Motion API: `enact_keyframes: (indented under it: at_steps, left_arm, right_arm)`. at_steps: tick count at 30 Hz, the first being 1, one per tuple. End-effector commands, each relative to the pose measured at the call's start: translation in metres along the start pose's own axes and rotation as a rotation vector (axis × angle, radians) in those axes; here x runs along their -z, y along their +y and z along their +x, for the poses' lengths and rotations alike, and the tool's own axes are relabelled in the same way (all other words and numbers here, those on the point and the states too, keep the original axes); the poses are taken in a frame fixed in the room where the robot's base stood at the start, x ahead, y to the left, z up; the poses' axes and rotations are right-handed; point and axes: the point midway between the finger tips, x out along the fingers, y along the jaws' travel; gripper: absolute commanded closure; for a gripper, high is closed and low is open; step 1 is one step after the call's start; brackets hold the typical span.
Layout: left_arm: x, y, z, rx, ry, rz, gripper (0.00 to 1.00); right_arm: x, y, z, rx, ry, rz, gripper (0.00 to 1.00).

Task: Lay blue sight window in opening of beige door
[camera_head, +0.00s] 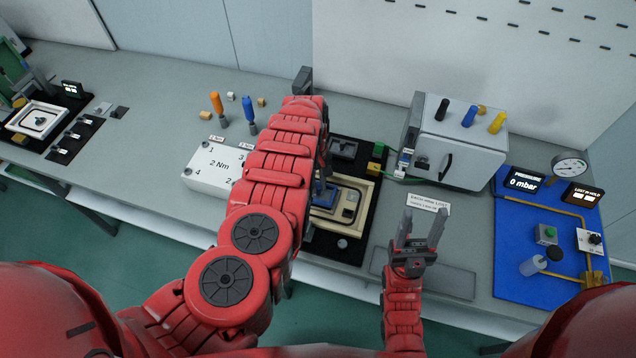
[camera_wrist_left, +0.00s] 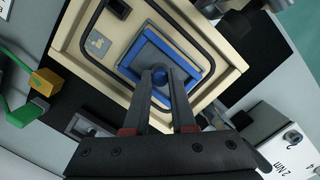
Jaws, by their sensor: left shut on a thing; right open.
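The beige door (camera_head: 357,190) lies on a black fixture mat, partly hidden by my left arm; it also shows in the left wrist view (camera_wrist_left: 112,72). A black seal line runs around its face. The blue sight window (camera_wrist_left: 145,47), a square blue frame with a grey pane and a round knob, is over the door's opening. I cannot tell whether it rests in the opening or hangs just above. My left gripper (camera_wrist_left: 162,80) is shut on the window's knob. In the head view the window (camera_head: 319,193) shows beside my arm. My right gripper (camera_head: 421,230) is open and empty, right of the door.
A white 2 Nm block (camera_head: 205,168) stands left of the door, with orange and blue screwdrivers (camera_head: 248,108) behind it. A grey-white box (camera_head: 462,140) with coloured handles stands at the back right. A blue pressure board (camera_head: 520,265) lies far right.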

Motion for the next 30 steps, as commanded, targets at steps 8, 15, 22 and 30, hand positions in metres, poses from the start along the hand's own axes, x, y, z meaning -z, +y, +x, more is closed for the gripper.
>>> enact_keyframes:
  at_steps: [8,15,22,30]
  left_arm:
    - [0.001,0.000,0.008,0.000,0.000,0.000,1.00]
    - [0.002,0.000,0.014,0.000,0.000,0.000,1.00]
    - [0.003,0.000,0.019,0.000,0.000,0.000,1.00]
    - [0.003,0.000,0.018,0.000,0.000,0.000,0.41]
  right_arm:
    - [-0.001,0.000,-0.007,0.000,0.000,0.000,0.46]
    - [-0.002,-0.001,-0.012,0.000,0.000,0.000,0.46]
    - [-0.003,-0.001,-0.017,0.000,0.000,0.000,0.46]
    - [-0.003,-0.001,-0.015,0.000,0.000,0.000,0.46]
